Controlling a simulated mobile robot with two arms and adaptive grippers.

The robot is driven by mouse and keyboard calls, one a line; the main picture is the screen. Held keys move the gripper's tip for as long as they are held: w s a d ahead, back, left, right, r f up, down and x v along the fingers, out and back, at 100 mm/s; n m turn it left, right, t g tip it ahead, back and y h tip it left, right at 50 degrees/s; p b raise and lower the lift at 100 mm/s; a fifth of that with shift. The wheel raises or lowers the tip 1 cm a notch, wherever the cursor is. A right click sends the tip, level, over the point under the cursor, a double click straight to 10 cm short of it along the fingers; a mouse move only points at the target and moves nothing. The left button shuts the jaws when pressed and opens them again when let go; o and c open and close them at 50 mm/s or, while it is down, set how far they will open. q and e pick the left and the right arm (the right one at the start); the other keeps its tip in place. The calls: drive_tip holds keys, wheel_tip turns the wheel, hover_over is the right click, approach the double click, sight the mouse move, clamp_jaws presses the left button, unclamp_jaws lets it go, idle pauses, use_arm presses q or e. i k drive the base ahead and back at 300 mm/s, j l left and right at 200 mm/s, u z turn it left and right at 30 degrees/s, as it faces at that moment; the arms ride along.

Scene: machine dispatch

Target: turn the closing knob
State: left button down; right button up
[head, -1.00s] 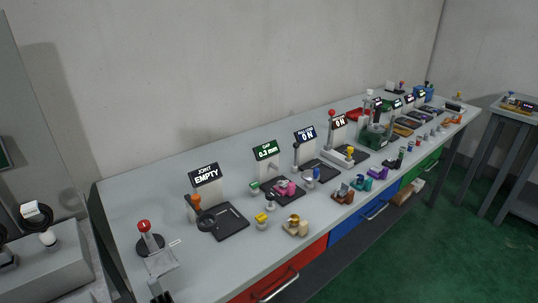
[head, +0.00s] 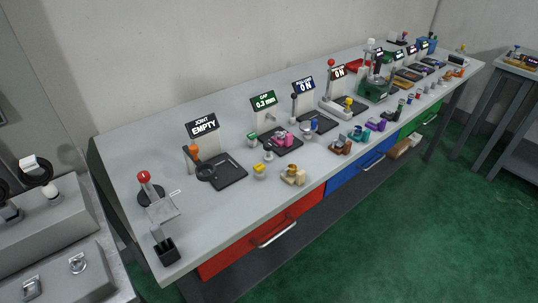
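No part is labelled as the closing knob, and I cannot tell which one it is. In the head view, the station with the green "GAP 0.3 mm" sign (head: 264,102) has a small green-capped part (head: 252,138) at its left and a pink piece (head: 284,138) on its black pad. The station with the "JOINT EMPTY" sign (head: 202,125) has an orange-topped post (head: 194,152) and a dark pad (head: 225,175). Neither of my grippers shows in the head view.
A long grey bench (head: 225,222) runs to the far right, crowded with stations and small parts. A red-knobbed lever (head: 145,180) and a black bin (head: 166,250) stand at its near left end. Green floor (head: 360,230) in front is open. A second table (head: 515,75) stands at right.

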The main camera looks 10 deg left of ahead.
sight(268, 146)
drive_tip(key=k+j+u, duration=0.1)
drive_tip(key=j+u, duration=0.2)
drive_tip(key=u, duration=0.2)
drive_tip(key=j+u, duration=0.35)
drive_tip(key=u, duration=0.15)
drive_tip(key=k+j, duration=0.05)
